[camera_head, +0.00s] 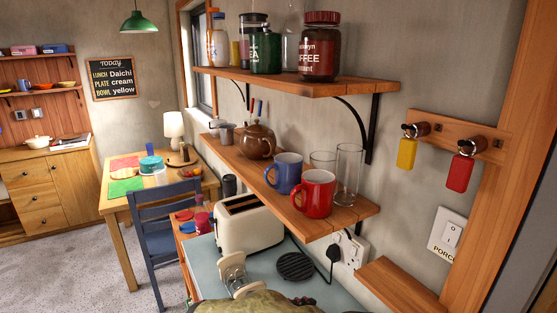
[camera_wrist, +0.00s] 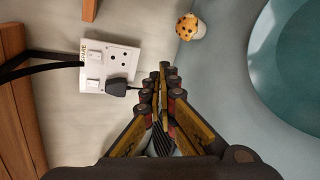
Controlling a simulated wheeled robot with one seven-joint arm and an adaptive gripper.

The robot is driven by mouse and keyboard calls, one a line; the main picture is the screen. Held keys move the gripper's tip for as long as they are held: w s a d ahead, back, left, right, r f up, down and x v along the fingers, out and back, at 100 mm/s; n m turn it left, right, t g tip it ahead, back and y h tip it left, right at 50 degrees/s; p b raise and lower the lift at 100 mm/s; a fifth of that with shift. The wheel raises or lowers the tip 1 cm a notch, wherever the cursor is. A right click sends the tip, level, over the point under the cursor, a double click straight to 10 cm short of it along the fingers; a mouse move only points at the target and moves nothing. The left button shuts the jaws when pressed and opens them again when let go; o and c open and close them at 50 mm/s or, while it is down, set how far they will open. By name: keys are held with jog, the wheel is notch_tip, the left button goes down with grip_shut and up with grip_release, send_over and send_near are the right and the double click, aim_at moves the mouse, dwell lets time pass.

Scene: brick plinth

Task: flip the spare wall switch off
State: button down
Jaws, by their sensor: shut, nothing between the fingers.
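A white double socket plate (camera_wrist: 122,62) is on the wall in the wrist view, seen sideways, with a small yellowish label that seems to end in "ARE". It has two rocker switches, one near the label (camera_wrist: 95,57) and one beside a black plug (camera_wrist: 117,88). I cannot tell how either rocker is set. The plate also shows in the head view (camera_head: 352,247), partly hidden by the shelf and plug. My gripper (camera_wrist: 164,67) is shut and empty, apart from the plate and to its right in the wrist view.
A lower shelf (camera_head: 315,228) with mugs overhangs the socket. A switch marked PORCH (camera_head: 451,236) and hanging key tags are to the right.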

jog(key=s+f+g+y, duration=0.1)
jog(key=s, duration=0.1)
jog(key=s+d+f+g+y, duration=0.1)
jog(key=s, duration=0.1)
jog(key=s+d+f+y, duration=0.1)
jog(key=s, duration=0.2)
jog(key=shift+g, duration=0.4)
jog(key=s+d+r+m+g+y, duration=0.1)
jog(key=s+d+m+g+y, duration=0.1)
jog(key=s+y, duration=0.55)
jog(key=s+d+r+m+t+y, duration=0.1)
jog(key=s+d+r+m+t, duration=0.3)
jog(key=s+d+r+m, duration=0.3)
notch_tip(320, 180, up, 3)
jog(key=shift+s+d+r+y, duration=0.1)
jog(key=shift+s+d+y, duration=0.2)
jog(key=shift+s, duration=0.55)
